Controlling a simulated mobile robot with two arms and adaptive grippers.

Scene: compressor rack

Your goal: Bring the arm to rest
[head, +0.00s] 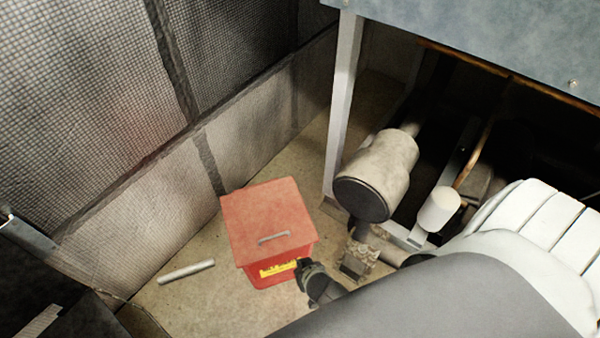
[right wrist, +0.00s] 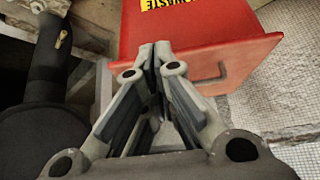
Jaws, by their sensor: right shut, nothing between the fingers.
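My right arm comes in from the lower right of the head view. Its dark gripper (head: 303,266) is at the front right side of a red lidded bin (head: 268,218), by its yellow label. I cannot tell whether it touches the bin. In the right wrist view the gripper (right wrist: 155,52) has its fingers together and empty, with the red bin (right wrist: 225,58) beyond the tips. The bin's lid is down, with a grey handle (head: 274,238) on it. My left gripper does not show.
A pale rod (head: 186,271) lies on the floor left of the bin. A compressor cylinder (head: 378,175) and pipework stand right of the bin, under a blue-grey cabinet (head: 490,45) with a pale post (head: 342,105). A mesh-covered wall (head: 90,110) closes off the left. Floor is bare around the rod.

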